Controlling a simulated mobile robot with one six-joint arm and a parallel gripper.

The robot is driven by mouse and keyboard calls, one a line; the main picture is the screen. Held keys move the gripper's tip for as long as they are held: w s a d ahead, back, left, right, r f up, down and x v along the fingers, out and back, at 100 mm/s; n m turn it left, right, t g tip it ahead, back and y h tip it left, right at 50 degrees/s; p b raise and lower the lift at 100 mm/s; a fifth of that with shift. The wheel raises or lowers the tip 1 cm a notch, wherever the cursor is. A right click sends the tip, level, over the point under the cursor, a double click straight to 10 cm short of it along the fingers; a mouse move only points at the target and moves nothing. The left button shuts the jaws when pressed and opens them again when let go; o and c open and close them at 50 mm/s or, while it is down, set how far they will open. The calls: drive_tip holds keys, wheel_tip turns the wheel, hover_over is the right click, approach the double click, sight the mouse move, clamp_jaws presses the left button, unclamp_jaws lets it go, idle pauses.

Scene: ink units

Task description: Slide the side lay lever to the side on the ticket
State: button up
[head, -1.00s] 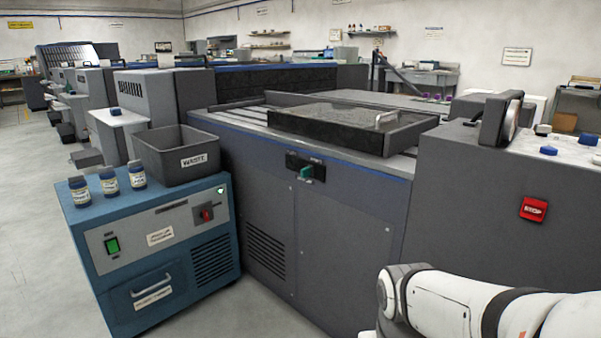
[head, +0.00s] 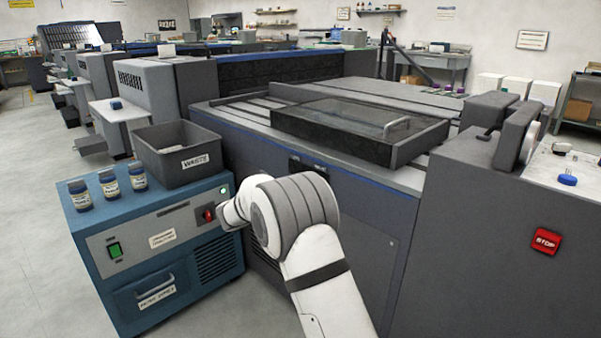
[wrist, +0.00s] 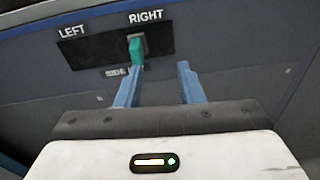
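The side lay lever (wrist: 136,50) is a small green handle on a black plate (wrist: 88,49) on the press's front panel. In the wrist view it stands under the word RIGHT, with LEFT at the plate's other end. My gripper (wrist: 158,66) is open, its two blue fingers pointing at the panel. The lever appears near the left finger's tip; I cannot tell whether they touch. In the head view my arm hides the lever and my gripper; only part of the plate (head: 294,164) shows. I see no ticket that I can make out.
A blue cabinet (head: 90,248) with a red switch (head: 208,215), ink jars and a grey waste bin (head: 150,157) stands close left of my arm. A grey housing with a red stop button (head: 546,241) is at right. Open floor lies at far left.

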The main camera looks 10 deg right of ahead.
drive_tip(key=shift+n+t, duration=0.6)
drive_tip(key=w+d, duration=0.1)
drive_tip(key=w, duration=0.1)
drive_tip(key=w+d+b, duration=0.1)
drive_tip(key=w, duration=0.1)
drive_tip(key=w+d+b, duration=0.1)
drive_tip(key=w, duration=0.1)
drive_tip(key=shift+w+d+r, duration=0.1)
drive_tip(key=shift+d, duration=0.15)
drive_tip(key=shift+w+d+r+b, duration=0.1)
drive_tip(key=shift+w+d+b, duration=0.1)
drive_tip(key=shift+d+b, duration=0.15)
drive_tip(key=shift+c, duration=0.3)
clamp_jaws()
